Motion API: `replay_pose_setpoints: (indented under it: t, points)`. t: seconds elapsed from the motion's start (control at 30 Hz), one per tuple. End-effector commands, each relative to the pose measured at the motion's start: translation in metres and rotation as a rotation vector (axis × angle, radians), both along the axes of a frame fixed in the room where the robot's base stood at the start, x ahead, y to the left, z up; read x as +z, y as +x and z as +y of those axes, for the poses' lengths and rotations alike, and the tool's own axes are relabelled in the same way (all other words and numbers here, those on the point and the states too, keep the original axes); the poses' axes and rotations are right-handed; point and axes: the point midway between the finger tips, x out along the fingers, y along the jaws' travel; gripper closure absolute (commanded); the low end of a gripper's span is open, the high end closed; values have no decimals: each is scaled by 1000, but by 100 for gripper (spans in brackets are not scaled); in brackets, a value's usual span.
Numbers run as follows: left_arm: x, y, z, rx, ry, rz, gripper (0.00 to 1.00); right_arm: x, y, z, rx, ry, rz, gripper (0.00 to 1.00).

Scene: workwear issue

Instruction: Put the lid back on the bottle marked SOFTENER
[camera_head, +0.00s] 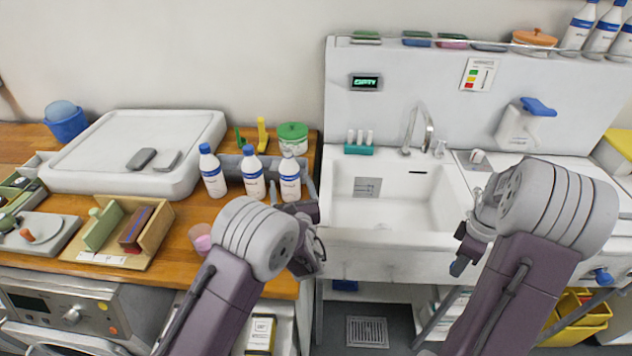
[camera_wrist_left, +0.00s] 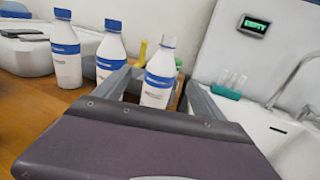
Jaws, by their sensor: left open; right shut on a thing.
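Three white bottles with blue bands stand in a row on the wooden counter. The left bottle (camera_head: 212,174) and middle bottle (camera_head: 252,177) wear blue lids. The right bottle (camera_head: 289,180) shows a bare white neck; it also stands in the left wrist view (camera_wrist_left: 158,82). The print on the labels is too small to read. My left gripper (camera_wrist_left: 160,97) is open, its grey fingers on either side of the bare-necked bottle. My right gripper (camera_head: 462,257) is shut in front of the sink, on something I cannot make out clearly; a small dark blue patch shows there.
A white sink (camera_head: 385,195) with a tap lies right of the bottles. A wooden box (camera_head: 120,240), a pink cup (camera_head: 200,237) and a large white tray (camera_head: 75,180) are to the left. A green-lidded jar (camera_head: 292,135) stands behind the bottles.

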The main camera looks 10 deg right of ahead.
Motion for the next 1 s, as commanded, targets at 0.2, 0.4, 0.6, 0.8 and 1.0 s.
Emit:
replay_pose_setpoints:
  t: [0.2, 0.4, 0.6, 0.8, 1.0]
  points:
    - [-1, -2, -5, -10, -1, -1, 20, -1, 0, 0, 0, 0, 0, 100]
    - [-3, -2, -5, -9, 0, 0, 20, -1, 0, 0, 0, 0, 0, 100]
    - [-41, -2, -5, -8, 2, 2, 20, -1, 0, 0, 0, 0, 0, 100]
    - [-81, -2, -5, -8, 0, 1, 20, -1, 0, 0, 0, 0, 0, 100]
    - [-81, 14, -4, -8, -2, 0, 20, 0, 0, 0, 0, 0, 0, 100]
